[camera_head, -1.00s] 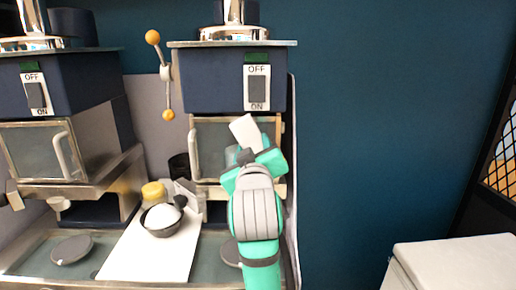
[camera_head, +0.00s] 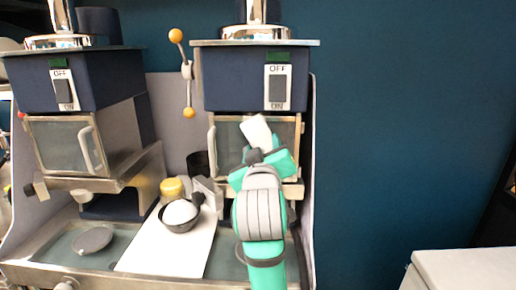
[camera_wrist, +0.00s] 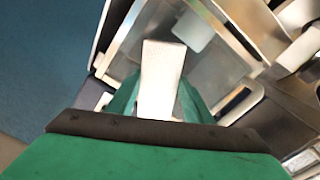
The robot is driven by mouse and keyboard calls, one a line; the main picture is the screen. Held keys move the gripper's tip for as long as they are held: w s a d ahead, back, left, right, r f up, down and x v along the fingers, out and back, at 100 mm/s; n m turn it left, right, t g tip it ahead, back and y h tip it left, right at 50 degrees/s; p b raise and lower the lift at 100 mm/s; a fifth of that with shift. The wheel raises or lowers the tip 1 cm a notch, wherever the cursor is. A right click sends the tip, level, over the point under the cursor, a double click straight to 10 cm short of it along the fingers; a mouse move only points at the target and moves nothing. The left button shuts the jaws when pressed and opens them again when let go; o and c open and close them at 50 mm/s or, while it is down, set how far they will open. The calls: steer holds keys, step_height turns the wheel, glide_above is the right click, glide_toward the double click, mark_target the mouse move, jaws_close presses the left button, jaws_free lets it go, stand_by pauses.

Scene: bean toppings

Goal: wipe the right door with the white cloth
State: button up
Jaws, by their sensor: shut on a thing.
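My gripper (camera_head: 262,152) is shut on the white cloth (camera_head: 257,130), which sticks out upward from between the fingers. In the wrist view the cloth (camera_wrist: 161,75) stands between the green fingers, in front of the door's pane. The right door (camera_head: 229,140) is a glass pane in a metal frame, with a handle at its left side. My arm and the cloth cover its right part. In the wrist view the door (camera_wrist: 205,62) appears tilted. I cannot tell whether the cloth touches the pane.
Left of the door, a dark bowl (camera_head: 168,224) with something white in it and a yellow-lidded jar (camera_head: 172,189) stand on a white board (camera_head: 150,250). A second machine with a left door (camera_head: 62,146) stands further left. A white box (camera_head: 470,270) is at lower right.

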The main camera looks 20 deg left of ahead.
mark_target(285, 141)
steer(key=shift+w+d, duration=0.3)
steer(key=shift+d, duration=0.65)
steer(key=shift+w+d, duration=0.25)
steer(key=shift+d, duration=0.65)
steer(key=shift+w+d, duration=0.3)
steer(key=shift+d, duration=0.65)
steer(key=shift+a, duration=0.1)
steer(key=s+a, duration=0.2)
steer(key=a, duration=0.5)
steer(key=shift+s, duration=0.15)
steer(key=shift+v, duration=3)
steer(key=shift+v, duration=1.5)
